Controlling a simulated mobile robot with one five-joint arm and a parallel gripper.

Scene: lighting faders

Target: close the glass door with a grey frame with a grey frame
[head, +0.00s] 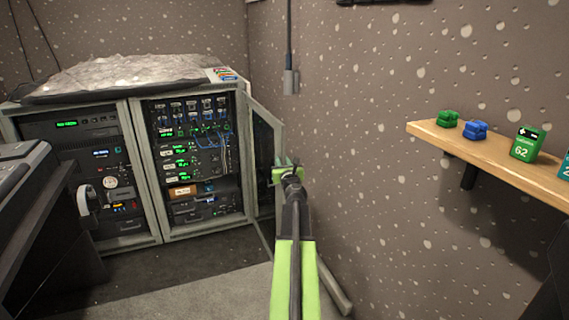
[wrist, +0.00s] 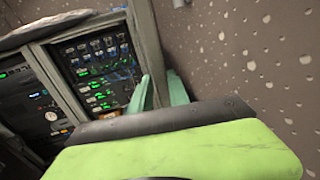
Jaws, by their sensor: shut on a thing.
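The glass door with a grey frame (head: 264,150) stands open at the right side of the right-hand rack bay, swung out toward me close to the speckled wall. Its grey frame also shows in the wrist view (wrist: 148,38). My gripper (head: 284,166) is at the free edge of the door, about midway up. In the wrist view its two pale green fingers (wrist: 161,92) are either side of the frame edge, shut on it. My green arm and gripper body hide the lower part of the door edge.
The grey rack cabinet (head: 147,172) holds lit equipment in two bays; a grey rock-like mass (head: 130,75) lies on top. A dark console (head: 40,210) with headphones (head: 86,205) is at left. A wooden shelf (head: 490,154) juts from the right wall. Floor before the rack is clear.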

